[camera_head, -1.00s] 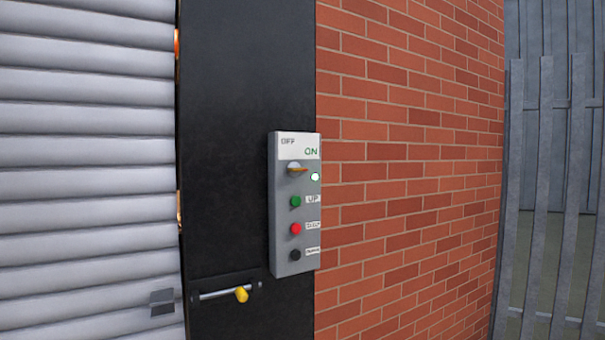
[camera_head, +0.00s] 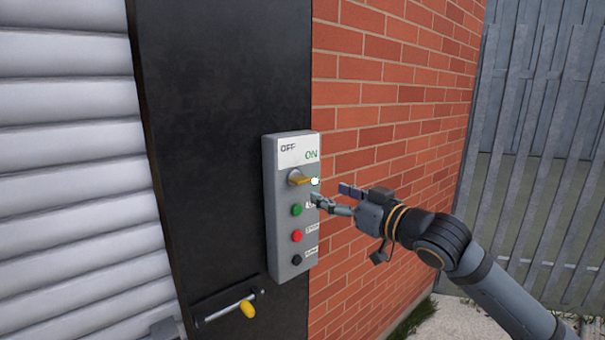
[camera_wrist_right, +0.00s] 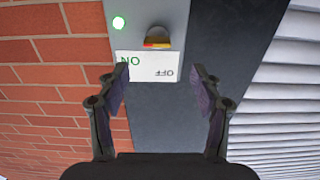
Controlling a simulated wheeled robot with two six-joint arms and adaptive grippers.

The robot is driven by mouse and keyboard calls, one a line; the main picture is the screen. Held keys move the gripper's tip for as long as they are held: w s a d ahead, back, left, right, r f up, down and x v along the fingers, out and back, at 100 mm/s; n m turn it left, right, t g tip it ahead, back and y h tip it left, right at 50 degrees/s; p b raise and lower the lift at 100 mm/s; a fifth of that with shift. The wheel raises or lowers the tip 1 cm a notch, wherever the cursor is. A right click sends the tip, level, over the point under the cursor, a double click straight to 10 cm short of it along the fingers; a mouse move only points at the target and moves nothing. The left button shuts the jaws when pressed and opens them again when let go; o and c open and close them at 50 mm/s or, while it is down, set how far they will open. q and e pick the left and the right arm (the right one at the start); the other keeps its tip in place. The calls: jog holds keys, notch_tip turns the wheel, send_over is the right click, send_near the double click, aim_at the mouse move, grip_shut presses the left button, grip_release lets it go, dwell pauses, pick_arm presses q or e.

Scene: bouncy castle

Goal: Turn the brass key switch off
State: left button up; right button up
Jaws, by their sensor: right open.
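The brass key switch (camera_head: 299,179) sits near the top of a grey control box (camera_head: 270,215), under a white label reading OFF and ON. Its handle points right, toward the lit white-green lamp (camera_head: 315,181). My right gripper (camera_head: 329,194) is open and empty, just right of the box and close to the switch. In the right wrist view, upside down, the switch (camera_wrist_right: 157,38) shows beyond the open fingers (camera_wrist_right: 160,90), with the lamp (camera_wrist_right: 119,23) to its left. The fingers are apart from the switch. My left gripper is not in view.
Below the switch are a green button (camera_head: 297,210), a red button (camera_head: 296,236) and a black button (camera_head: 297,260). A bolt with a yellow knob (camera_head: 247,308) is lower on the black post (camera_head: 215,150). A brick wall (camera_head: 380,110) stands to the right, a grey shutter (camera_head: 65,200) to the left.

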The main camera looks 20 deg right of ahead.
aim_at(305, 183)
jog(key=p+x, duration=0.5)
jog(key=x, duration=0.4)
jog(key=shift+w+p, duration=0.4)
jog(key=shift+w+a+f, duration=0.1)
jog(key=shift+w, duration=0.25)
jog(key=shift+s, duration=0.1)
jog(key=shift+c, duration=0.7)
jog(key=c, duration=1)
